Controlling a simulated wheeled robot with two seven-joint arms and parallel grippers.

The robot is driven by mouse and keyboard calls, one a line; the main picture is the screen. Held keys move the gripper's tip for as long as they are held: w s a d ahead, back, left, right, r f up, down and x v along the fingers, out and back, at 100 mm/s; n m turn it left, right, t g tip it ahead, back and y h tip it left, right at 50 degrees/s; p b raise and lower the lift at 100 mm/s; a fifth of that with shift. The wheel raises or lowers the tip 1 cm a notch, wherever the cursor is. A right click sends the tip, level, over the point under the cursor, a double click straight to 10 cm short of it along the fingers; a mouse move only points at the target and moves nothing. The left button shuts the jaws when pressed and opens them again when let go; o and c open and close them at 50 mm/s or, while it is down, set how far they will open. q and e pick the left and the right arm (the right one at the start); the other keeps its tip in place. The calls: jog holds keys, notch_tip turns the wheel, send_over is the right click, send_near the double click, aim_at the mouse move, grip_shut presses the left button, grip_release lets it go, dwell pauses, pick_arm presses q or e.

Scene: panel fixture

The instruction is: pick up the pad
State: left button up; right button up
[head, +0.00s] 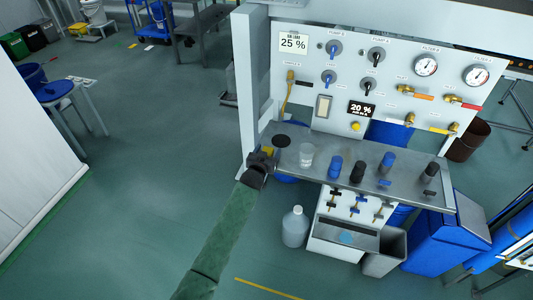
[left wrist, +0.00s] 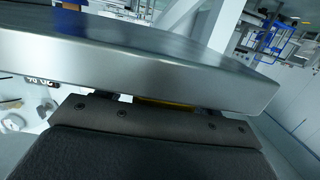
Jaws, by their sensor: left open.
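A small yellow piece, likely the pad (head: 267,152), shows at the left front end of the metal shelf (head: 335,165), partly hidden by my left gripper (head: 263,160). In the left wrist view a thin yellow strip (left wrist: 165,104) shows just beyond the dark gripper body, below the shelf's front edge (left wrist: 130,80). My left gripper is open at the shelf's left front corner, very close to the yellow piece. I cannot tell whether they touch. My right gripper is not in view.
Several blue and black knobbed pieces (head: 358,171) stand farther right. The upright panel (head: 300,70) with gauges rises behind. A white jug (head: 295,227) stands on the floor below.

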aim_at(268, 149)
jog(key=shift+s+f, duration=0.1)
pick_arm(q)
jog(key=c, duration=1)
jog(key=shift+c, duration=0.2)
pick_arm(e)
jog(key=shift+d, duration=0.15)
pick_arm(q)
jog(key=shift+r, duration=0.1)
